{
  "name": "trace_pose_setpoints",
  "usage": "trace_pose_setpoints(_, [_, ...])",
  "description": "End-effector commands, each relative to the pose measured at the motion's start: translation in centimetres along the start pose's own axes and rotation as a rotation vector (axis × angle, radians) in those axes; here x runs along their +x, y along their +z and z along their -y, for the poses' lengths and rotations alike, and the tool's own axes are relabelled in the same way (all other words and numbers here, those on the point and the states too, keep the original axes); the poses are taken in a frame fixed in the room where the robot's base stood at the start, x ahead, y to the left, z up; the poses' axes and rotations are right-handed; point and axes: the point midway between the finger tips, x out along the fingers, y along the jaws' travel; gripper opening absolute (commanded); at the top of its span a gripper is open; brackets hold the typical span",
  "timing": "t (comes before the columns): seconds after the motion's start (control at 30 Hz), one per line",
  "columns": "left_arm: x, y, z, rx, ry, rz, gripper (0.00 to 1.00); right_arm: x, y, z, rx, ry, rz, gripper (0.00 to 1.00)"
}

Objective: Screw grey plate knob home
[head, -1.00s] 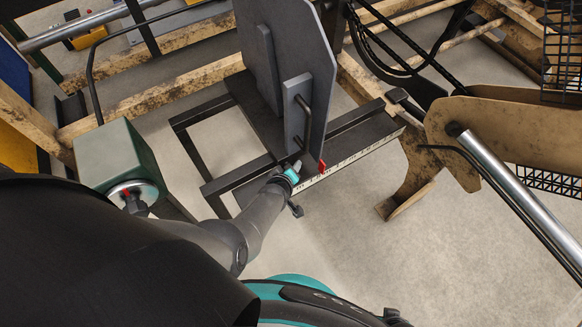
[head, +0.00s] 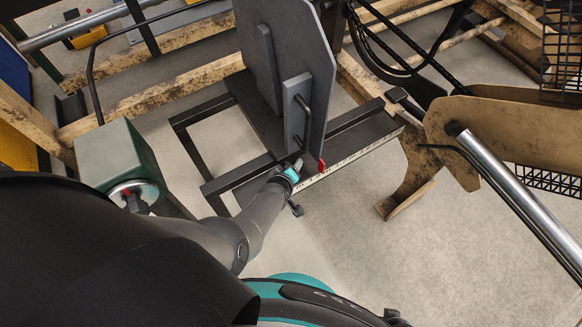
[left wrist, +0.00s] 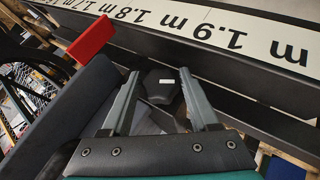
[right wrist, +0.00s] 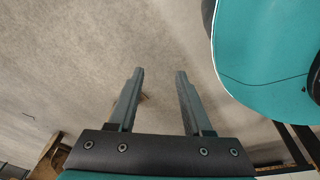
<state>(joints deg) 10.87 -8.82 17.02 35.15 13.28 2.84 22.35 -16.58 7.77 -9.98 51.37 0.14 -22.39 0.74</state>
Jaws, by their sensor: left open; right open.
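The tall grey plate (head: 290,60) stands upright on a dark rail carriage in the head view, with a dark bar handle on its front. My left gripper (head: 297,166) is low at the plate's front edge, by the red pointer (head: 321,167). In the left wrist view my left gripper (left wrist: 160,74) is open, with a dark knob (left wrist: 160,92) bearing a small white mark between its fingers. I cannot tell whether the fingers touch it. The grey plate (left wrist: 58,115) is at left there. My right gripper (right wrist: 158,73) is open and empty above the floor.
A white length scale (head: 355,157) runs along the black rail; it also shows in the left wrist view (left wrist: 215,28). A green box with a handwheel (head: 118,158) stands at left. Tan machine arms (head: 500,135) stand at right. The floor (head: 440,260) at lower right is clear.

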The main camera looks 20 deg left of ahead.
Motion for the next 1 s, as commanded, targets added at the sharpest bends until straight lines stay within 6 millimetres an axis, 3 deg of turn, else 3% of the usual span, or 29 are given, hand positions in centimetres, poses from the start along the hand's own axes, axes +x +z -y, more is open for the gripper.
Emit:
trace_pose_setpoints(0.43, [-3.2, -0.2, -0.2, 0.001, 0.000, -0.001, 0.61, -1.6, 4.5, -0.9, -0.006, 0.008, 0.024, 0.50])
trace_pose_setpoints(0.9, [-9.0, -0.2, -0.2, 0.000, 0.000, 0.000, 0.61, -7.5, 7.6, 3.5, -0.013, -0.055, 0.099, 0.50])
trace_pose_setpoints(1.0, [-10.1, -0.2, -0.3, 0.002, 0.001, -0.001, 0.61, -8.4, 7.6, 3.7, -0.014, -0.059, 0.103, 0.50])
